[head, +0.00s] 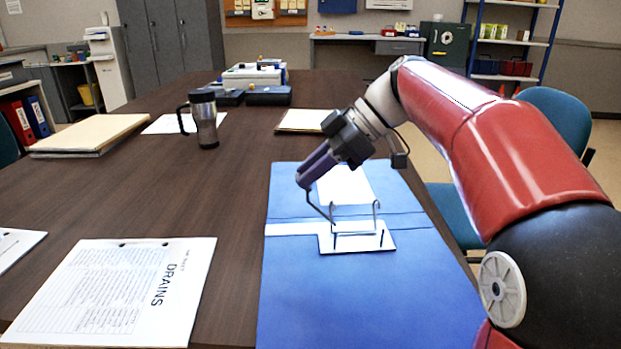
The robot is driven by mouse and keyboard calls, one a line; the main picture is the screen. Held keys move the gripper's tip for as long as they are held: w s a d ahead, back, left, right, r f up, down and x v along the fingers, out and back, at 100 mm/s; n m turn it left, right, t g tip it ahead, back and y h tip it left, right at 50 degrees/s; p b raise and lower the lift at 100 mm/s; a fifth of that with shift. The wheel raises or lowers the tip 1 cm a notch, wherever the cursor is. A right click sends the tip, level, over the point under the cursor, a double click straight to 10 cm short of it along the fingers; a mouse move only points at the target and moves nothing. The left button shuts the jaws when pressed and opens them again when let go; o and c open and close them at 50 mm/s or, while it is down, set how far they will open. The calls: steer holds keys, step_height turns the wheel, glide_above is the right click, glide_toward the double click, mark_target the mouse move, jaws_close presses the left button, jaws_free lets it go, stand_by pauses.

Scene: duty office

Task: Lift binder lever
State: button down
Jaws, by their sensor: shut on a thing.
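A blue lever-arch binder (345,295) lies open and flat on the dark table. Its metal mechanism plate (375,243) carries two upright curved prongs near the binder's middle. A thin dark lever (314,204) rises at a slant from the left side of the mechanism. My gripper (304,184) is above and left of the mechanism, its purple-grey fingers shut on the lever's upper end. The fingers hide the lever's tip. A white sheet (345,186) lies on the binder's far part, partly behind my gripper.
A sheet headed DRAINS (120,290) lies left of the binder. A dark travel mug (204,118) stands farther back. Folders (90,133) lie at the left, and a pad (302,120) lies beyond my gripper. Bare table (215,195) separates the mug and binder.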

steer(key=shift+d, duration=0.2)
stand_by(0.4)
steer(key=c, duration=1.2)
jaws_free()
steer(key=v, duration=0.7)
steer(key=shift+d+r+p, duration=0.2)
steer(key=shift+d+p, duration=0.15)
